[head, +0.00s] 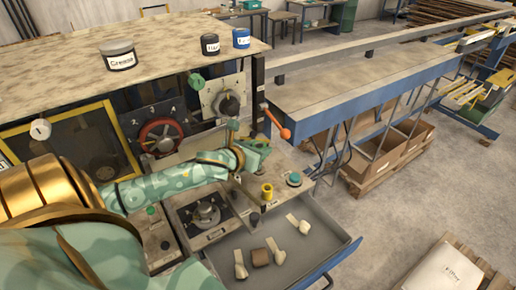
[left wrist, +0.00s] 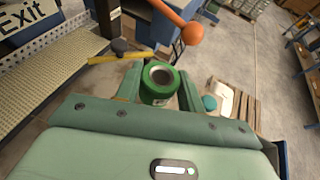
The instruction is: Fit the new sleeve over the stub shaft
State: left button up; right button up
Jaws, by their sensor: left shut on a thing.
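My left gripper (head: 257,146) reaches over the bench from the left in the head view. In the left wrist view, the left gripper (left wrist: 159,88) is shut on a green ring-shaped sleeve (left wrist: 156,97), whose open bore faces up towards the camera. In the head view the sleeve is mostly hidden among the fingers. I cannot tell for certain which part is the stub shaft. A round grey metal fitting with a raised centre (head: 205,212) sits on a plate below my left forearm. My right gripper is not in view.
An orange-knobbed lever (head: 284,132) is close to the left gripper, also in the left wrist view (left wrist: 194,33). A yellow cylinder (head: 267,191) and teal knob (head: 294,179) stand on the bench. A red handwheel (head: 162,136) is behind my arm. An open drawer (head: 318,236) holds several pale pieces.

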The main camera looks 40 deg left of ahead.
pick_arm(q)
jog(key=shift+f+b, duration=0.95)
jog(key=shift+f, duration=0.75)
jog(key=o, duration=1.1)
jog(key=p+v, duration=0.1)
jog(key=v, duration=1.5)
jog(key=shift+s+r, duration=0.15)
